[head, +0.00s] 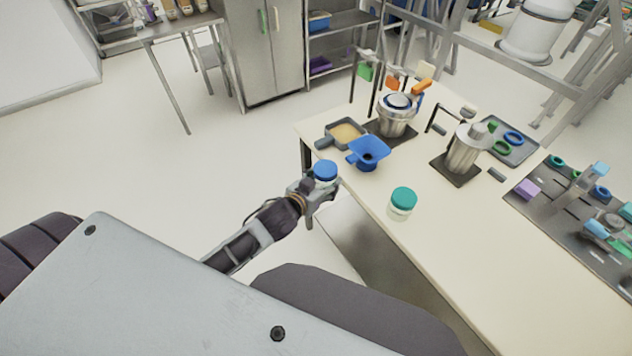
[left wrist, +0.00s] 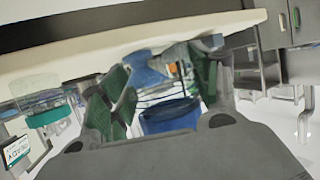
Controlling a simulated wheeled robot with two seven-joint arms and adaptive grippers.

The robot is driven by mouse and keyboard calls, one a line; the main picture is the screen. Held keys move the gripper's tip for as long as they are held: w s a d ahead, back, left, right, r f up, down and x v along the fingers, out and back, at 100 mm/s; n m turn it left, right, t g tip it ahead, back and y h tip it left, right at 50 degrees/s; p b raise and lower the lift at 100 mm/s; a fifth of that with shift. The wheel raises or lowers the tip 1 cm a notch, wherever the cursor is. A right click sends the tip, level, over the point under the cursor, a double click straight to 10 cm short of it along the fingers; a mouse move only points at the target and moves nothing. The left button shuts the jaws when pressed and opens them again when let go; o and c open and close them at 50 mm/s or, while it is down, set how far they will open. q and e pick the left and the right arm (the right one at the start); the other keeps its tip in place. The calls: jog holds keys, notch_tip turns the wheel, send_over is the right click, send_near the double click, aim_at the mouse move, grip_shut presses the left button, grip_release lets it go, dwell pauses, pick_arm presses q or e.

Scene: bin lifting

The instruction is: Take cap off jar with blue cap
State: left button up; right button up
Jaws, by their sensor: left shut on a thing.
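The jar with the blue cap (head: 325,170) is at the near left edge of the table, cap upward, with the cap on top. My left gripper (head: 322,187) is shut on this jar just below the cap; the fingers hide most of the body. In the left wrist view, which looks upside down, the blue cap (left wrist: 170,116) shows between the green-padded fingers of the left gripper (left wrist: 160,90). I cannot tell whether the jar touches the table. My right gripper is not in view.
A jar with a teal cap (head: 402,202) stands on the table (head: 440,245) to the right. A blue funnel (head: 368,153), a pan (head: 345,134) and metal pots stand behind. The table's near middle is clear. A dark tray (head: 575,215) of tools lies at right.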

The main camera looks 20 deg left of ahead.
pick_arm(q)
jog(key=d+r+m+g+h, duration=0.1)
jog(key=d+r+m+h, duration=0.2)
jog(key=d, duration=0.3)
jog(key=w+d+r+m+g+h, duration=0.1)
jog(key=d+r+m+g+h, duration=0.1)
jog(key=d+r, duration=0.3)
jog(key=shift+d+r+m+h, duration=0.3)
jog(key=shift+d+m+h, duration=0.3)
jog(key=shift+d+h, duration=0.2)
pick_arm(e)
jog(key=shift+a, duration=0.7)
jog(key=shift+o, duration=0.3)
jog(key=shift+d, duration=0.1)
